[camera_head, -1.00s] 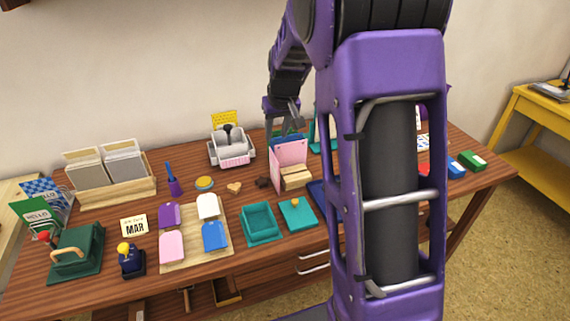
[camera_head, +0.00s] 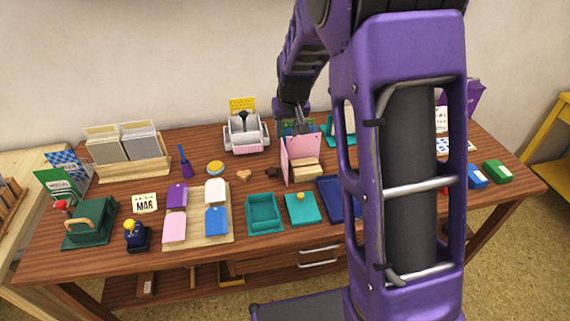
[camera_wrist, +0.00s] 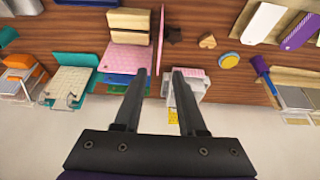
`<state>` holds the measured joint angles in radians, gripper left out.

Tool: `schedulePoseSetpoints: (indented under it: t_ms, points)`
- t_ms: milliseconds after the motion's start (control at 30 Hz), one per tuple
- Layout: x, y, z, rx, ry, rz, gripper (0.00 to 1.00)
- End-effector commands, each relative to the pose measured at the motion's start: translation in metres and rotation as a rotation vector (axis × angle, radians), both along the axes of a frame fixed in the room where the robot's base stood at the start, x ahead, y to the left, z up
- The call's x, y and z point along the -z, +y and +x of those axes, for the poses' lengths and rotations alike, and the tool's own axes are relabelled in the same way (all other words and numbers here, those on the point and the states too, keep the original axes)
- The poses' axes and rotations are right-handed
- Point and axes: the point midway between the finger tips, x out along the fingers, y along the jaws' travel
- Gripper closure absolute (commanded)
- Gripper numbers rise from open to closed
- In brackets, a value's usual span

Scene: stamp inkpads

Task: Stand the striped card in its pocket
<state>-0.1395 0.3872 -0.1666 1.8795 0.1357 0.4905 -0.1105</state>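I cannot make out a striped card for certain in either view. My gripper (camera_head: 299,126) hangs over the back of the desk, just above and behind a pink upright panel (camera_head: 301,157). In the wrist view my gripper (camera_wrist: 160,72) has its two fingers apart with nothing held between them. The pink panel (camera_wrist: 160,35) shows edge-on just beyond the fingertips. Beside it are pink, blue and green layers (camera_wrist: 124,80), partly hidden by the left finger. I cannot tell which pocket belongs to the striped card.
A white-and-pink stamping device (camera_head: 246,135) with a yellow card (camera_head: 242,104) stands left of the panel. A wooden card rack (camera_head: 134,170), blue checkered card (camera_head: 68,162) and green press (camera_head: 91,225) are farther left. Teal trays (camera_head: 264,213) lie in front. My arm hides part of the right side.

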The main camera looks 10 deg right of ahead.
Motion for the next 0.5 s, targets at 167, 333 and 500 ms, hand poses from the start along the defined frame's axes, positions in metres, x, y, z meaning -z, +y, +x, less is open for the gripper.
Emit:
schedulePoseSetpoints:
  t_ms: [167, 333, 500]
  points:
    - [0.037, -0.001, 0.014, 0.001, 0.003, -0.001, 0.6]
    - [0.054, -0.001, 0.022, 0.002, 0.0, 0.0, 0.6]
    - [0.064, -0.001, 0.026, 0.001, 0.001, -0.001, 0.6]
